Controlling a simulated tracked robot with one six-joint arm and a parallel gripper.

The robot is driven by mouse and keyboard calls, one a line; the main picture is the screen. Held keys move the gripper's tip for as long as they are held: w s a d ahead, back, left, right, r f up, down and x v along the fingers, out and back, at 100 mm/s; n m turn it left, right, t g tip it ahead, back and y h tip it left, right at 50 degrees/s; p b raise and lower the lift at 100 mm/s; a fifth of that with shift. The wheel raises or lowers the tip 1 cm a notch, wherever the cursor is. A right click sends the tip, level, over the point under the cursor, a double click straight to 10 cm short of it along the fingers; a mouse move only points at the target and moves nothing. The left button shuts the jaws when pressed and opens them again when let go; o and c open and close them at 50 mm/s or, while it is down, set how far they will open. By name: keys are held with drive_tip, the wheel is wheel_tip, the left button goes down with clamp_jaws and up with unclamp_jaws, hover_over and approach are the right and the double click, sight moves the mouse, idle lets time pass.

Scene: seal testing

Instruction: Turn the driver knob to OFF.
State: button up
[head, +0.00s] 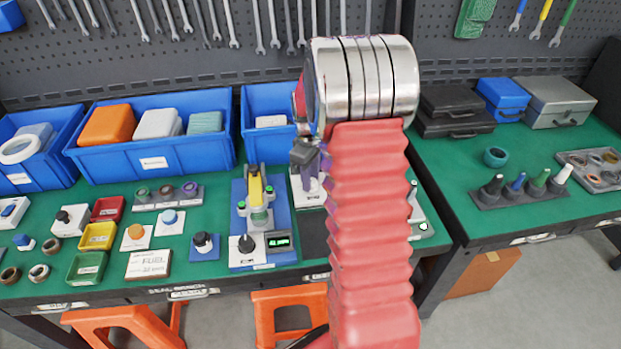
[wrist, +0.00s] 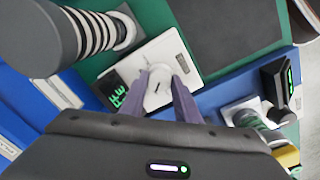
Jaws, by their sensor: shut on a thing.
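The driver knob (wrist: 157,91) is a round white knob with a short dark mark, on a pale panel (wrist: 176,49) in the wrist view. Beside it a small black display (wrist: 117,91) shows green characters I cannot read clearly. My gripper (wrist: 160,79) has its purple fingers on both sides of the knob, shut on it. In the head view my gripper (head: 315,182) reaches down over a white panel between the blue lever station and my red arm. There the knob is hidden, and no OFF label can be read.
In the wrist view a grey cylinder with a ringed stem (wrist: 95,34) stands close at the upper left. The blue station (head: 282,221) with a yellow lever stands left of my gripper in the head view. Blue bins (head: 155,165) line the back.

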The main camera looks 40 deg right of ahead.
idle(0.3)
drive_tip(key=o, duration=1)
drive_tip(key=shift+o, duration=0.2)
wheel_tip(320, 180, up, 14)
drive_tip(key=shift+a, duration=0.3)
drive_tip(key=shift+s+f, duration=0.15)
drive_tip(key=shift+s, duration=0.05)
idle(0.3)
